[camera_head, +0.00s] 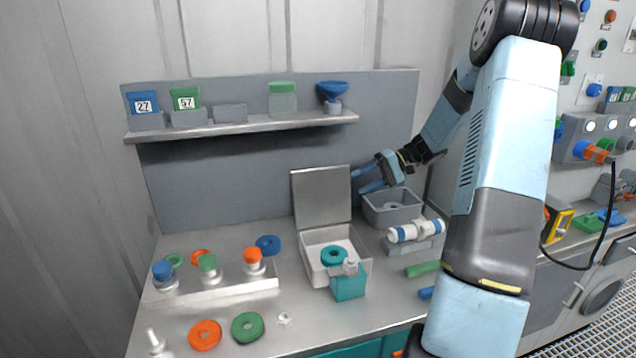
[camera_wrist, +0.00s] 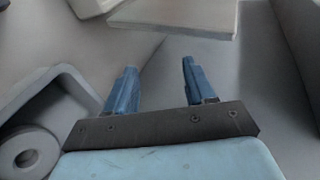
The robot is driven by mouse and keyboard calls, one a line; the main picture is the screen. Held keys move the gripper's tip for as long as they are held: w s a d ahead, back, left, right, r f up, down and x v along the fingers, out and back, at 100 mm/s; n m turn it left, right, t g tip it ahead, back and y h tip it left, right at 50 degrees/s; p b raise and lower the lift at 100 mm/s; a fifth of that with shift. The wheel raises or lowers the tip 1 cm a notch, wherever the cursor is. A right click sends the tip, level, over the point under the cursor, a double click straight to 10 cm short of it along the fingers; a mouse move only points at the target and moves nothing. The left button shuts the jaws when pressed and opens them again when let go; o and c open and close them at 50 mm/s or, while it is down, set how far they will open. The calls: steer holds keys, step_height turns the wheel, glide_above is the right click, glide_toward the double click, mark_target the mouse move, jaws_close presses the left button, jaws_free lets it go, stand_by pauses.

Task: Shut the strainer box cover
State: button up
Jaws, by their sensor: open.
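The strainer box (camera_head: 308,262) is a pale open box on the bench, with a teal ring (camera_head: 334,256) inside. Its cover (camera_head: 321,194) stands raised, near upright, at the box's back edge. A teal block (camera_head: 348,284) with a pale knob stands at the box's front right and hides part of it. My gripper (camera_head: 357,181) is open and empty just right of the cover, near its right edge; I cannot tell whether they touch. In the wrist view the open fingers (camera_wrist: 158,72) point toward a pale slab (camera_wrist: 178,16), probably the cover, with a visible gap.
A grey bin (camera_head: 392,214) holding a ring stands below my gripper; it also shows in the wrist view (camera_wrist: 68,78). White-and-blue cylinders (camera_head: 415,232) lie in front of it. A shelf (camera_head: 240,126) runs above. A rack of capped vessels (camera_head: 210,289) stands left.

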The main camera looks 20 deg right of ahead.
mark_target(318, 182)
steer(key=a+y, duration=0.3)
steer(key=a+f+y, duration=0.1)
steer(key=shift+w+a+g+y, duration=0.3)
steer(key=shift+a+g, duration=0.1)
steer(key=a+y, duration=0.2)
steer(key=y, duration=0.1)
steer(key=shift+w+r+m, duration=0.2)
steer(key=shift+r+m, duration=0.1)
steer(key=shift+r, duration=0.05)
steer(key=shift+x, duration=3.65)
steer(key=shift+s, duration=0.1)
steer(key=shift+f, duration=0.1)
jaws_close()
